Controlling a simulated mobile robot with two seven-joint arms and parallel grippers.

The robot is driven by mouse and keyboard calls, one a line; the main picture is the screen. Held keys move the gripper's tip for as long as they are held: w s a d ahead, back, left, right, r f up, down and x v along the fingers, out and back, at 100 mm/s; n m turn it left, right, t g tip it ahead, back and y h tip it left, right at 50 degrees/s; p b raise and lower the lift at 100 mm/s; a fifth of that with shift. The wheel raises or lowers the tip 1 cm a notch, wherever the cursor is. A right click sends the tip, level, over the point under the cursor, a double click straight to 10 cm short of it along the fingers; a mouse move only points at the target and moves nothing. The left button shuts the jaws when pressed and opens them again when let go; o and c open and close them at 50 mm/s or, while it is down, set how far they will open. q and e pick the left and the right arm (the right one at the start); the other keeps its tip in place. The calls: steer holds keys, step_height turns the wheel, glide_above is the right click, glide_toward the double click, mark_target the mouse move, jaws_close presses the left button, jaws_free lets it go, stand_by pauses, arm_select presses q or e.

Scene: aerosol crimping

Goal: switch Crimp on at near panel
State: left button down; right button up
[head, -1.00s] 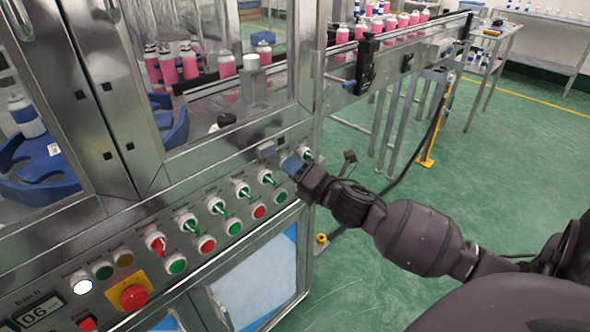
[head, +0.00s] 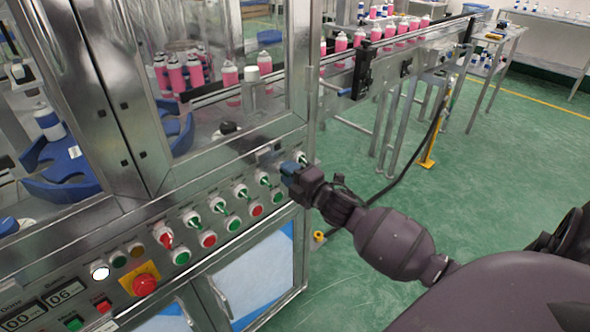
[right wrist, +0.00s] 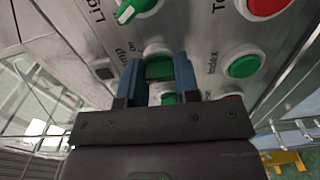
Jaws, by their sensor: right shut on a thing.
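The near panel (head: 215,215) is a sloped metal strip on the front of the machine, with rows of knobs and buttons. My right gripper (head: 288,170) is at the right end of the panel in the head view and hides part of it. In the right wrist view its two blue fingers (right wrist: 160,75) are shut on the green Crimp knob (right wrist: 159,67), one on each side. The label beside this knob is partly hidden and shows "mp", with "on" near it. The knob's exact angle cannot be told. My left gripper is not in view.
A green knob (right wrist: 136,8) marked "Light", a green Index button (right wrist: 243,66) and a red button (right wrist: 268,5) surround the fingers. A red emergency stop (head: 145,285) is at lower left. A conveyor (head: 400,40) carries pink bottles behind. Green floor lies open at right.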

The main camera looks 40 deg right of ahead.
steer(key=m+p, duration=0.3)
steer(key=m, duration=0.2)
steer(key=shift+m, duration=0.4)
steer(key=shift+f, duration=0.1)
steer(key=o, duration=0.9)
steer(key=shift+s+d+p, duration=0.15)
steer(key=shift+s+p, duration=0.05)
steer(key=shift+s, duration=1.6)
steer(key=shift+s+d+p, duration=0.15)
steer(key=shift+s+p, duration=0.05)
steer(key=shift+s, duration=1.65)
steer(key=shift+s+d+p, duration=0.15)
steer(key=shift+s+p, duration=0.05)
steer(key=shift+s, duration=1.6)
